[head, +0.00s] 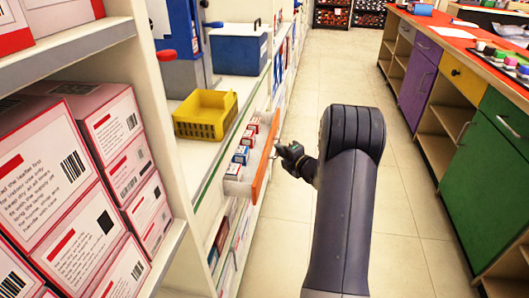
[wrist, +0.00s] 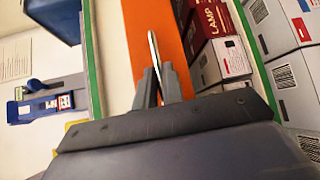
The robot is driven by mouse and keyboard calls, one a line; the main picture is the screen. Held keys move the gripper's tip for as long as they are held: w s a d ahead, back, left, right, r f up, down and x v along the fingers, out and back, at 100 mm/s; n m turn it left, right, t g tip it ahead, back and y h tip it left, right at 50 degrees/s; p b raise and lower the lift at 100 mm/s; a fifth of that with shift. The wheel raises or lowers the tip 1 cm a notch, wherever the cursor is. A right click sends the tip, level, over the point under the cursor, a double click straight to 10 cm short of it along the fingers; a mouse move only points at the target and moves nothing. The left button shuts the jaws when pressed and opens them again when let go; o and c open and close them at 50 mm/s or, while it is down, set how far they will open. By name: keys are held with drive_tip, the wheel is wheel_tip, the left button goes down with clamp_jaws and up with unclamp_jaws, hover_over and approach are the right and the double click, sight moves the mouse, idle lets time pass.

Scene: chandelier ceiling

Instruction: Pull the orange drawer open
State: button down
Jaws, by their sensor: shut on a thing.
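The orange drawer (head: 267,155) is in the shelf unit on the left in the head view. It stands out from the shelf edge, with several small boxes (head: 240,155) visible behind its orange front. In the wrist view the orange front (wrist: 136,22) runs down the upper middle, with a thin metal handle (wrist: 154,50) against it. My gripper (head: 283,152) is at the outer face of the drawer, at the handle. In the wrist view my gripper (wrist: 160,82) has its fingers closed around the handle. The exact contact is partly hidden by the fingers.
A yellow basket (head: 206,115) and a blue box (head: 240,48) stand on the shelf above. Large white and pink boxes (head: 55,170) fill the near left shelves. A counter with purple and green doors (head: 490,150) lines the right. The tiled aisle floor (head: 400,200) is clear.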

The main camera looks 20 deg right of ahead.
drive_tip(key=s+d+b, duration=0.1)
drive_tip(key=s+d, duration=0.5)
drive_tip(key=d, duration=0.4)
drive_tip(key=shift+s, duration=0.4)
drive_tip(key=c, duration=1.5)
unclamp_jaws()
drive_tip(key=p+v, duration=0.1)
drive_tip(key=v, duration=0.9)
drive_tip(key=shift+s+d+p, duration=0.15)
drive_tip(key=shift+s+p, duration=0.2)
